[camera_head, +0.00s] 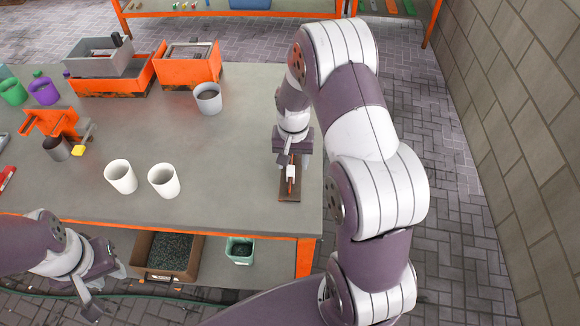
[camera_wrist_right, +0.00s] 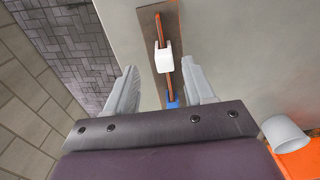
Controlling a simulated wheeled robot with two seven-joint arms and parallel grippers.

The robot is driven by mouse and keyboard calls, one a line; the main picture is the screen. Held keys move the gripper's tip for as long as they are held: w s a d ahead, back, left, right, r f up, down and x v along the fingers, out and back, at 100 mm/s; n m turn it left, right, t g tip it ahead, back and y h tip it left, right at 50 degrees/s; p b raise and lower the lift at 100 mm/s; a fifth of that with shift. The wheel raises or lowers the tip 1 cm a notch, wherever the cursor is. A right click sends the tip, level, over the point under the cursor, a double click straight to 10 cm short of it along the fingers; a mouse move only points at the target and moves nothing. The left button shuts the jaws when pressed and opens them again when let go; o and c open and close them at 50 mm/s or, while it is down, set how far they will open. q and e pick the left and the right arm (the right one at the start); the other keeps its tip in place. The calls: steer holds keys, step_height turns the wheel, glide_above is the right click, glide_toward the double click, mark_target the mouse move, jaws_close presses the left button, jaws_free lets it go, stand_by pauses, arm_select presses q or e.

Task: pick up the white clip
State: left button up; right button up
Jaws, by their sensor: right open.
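The white clip (camera_head: 290,171) sits on a thin orange strip on a brown board near the right edge of the table. It also shows in the right wrist view (camera_wrist_right: 164,58), straddling the orange strip, just beyond the fingertips. My right gripper (camera_wrist_right: 160,82) is open and empty, pointing at the board, with the clip ahead of the gap between its fingers. In the head view the right gripper (camera_head: 291,158) is above the far end of the board. My left gripper (camera_head: 104,291) is at the lower left, in front of the table, with its fingers apart and nothing between them.
The brown board (camera_head: 289,196) lies at the table's right edge. A blue piece (camera_wrist_right: 173,101) is on the strip nearer my fingers. Two white cups (camera_head: 164,181) stand left of the board. A grey cup (camera_head: 208,98) stands farther back. The table between is clear.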

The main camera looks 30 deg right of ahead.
mark_target(290, 168)
steer(key=f, duration=0.3)
steer(key=f+p, duration=0.1)
steer(key=f, duration=0.1)
steer(key=shift+w+a+f, duration=0.15)
steer(key=shift+w+f, duration=0.05)
steer(key=shift+f, duration=0.2)
jaws_close()
